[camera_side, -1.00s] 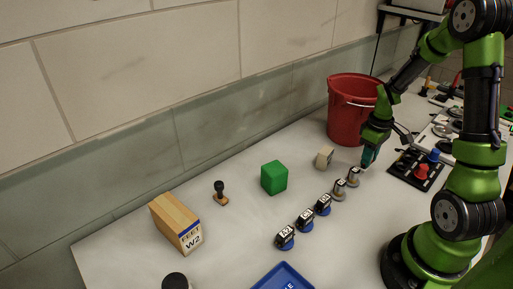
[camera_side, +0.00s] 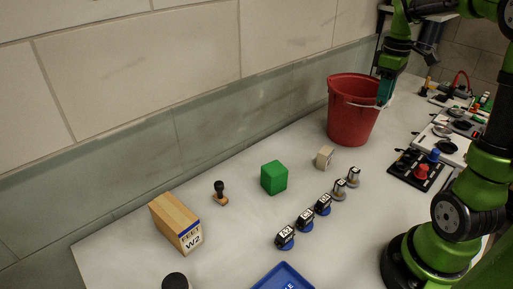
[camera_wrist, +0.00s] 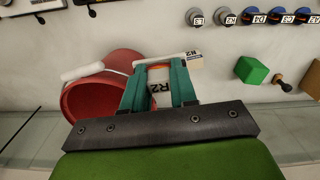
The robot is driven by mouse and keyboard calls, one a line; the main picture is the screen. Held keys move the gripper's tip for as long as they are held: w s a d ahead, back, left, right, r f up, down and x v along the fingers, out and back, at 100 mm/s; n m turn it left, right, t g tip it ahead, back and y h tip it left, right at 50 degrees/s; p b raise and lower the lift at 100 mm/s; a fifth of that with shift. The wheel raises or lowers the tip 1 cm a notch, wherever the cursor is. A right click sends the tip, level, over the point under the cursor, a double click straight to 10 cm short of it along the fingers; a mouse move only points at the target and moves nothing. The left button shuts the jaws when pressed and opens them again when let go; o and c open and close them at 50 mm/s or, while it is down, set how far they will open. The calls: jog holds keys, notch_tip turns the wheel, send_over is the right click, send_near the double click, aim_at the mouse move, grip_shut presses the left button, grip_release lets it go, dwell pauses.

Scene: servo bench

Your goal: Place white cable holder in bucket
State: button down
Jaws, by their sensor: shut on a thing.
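My gripper (camera_side: 385,92) is raised at the bucket's right rim in the side view.
A beige block (camera_side: 324,156) and a green cube (camera_side: 274,178) stand left of the bucket. Several labelled knob-like pieces (camera_side: 305,219) form a row in front. A black plate with red and blue knobs (camera_side: 421,171) lies to the right.

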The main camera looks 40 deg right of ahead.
aim_at(353, 111)
jog(key=w+d+n, duration=0.9)
jog(key=w+n, duration=0.4)
jog(key=n, duration=0.4)
notch_tip(353, 111, down, 21)
jog(key=shift+w+a+f, duration=0.15)
jog(key=shift+f, duration=0.05)
jog(key=c, duration=0.9)
grip_release()
jog(key=shift+f, duration=0.15)
notch_tip(353, 111, up, 12)
jog(key=shift+r, duration=0.2)
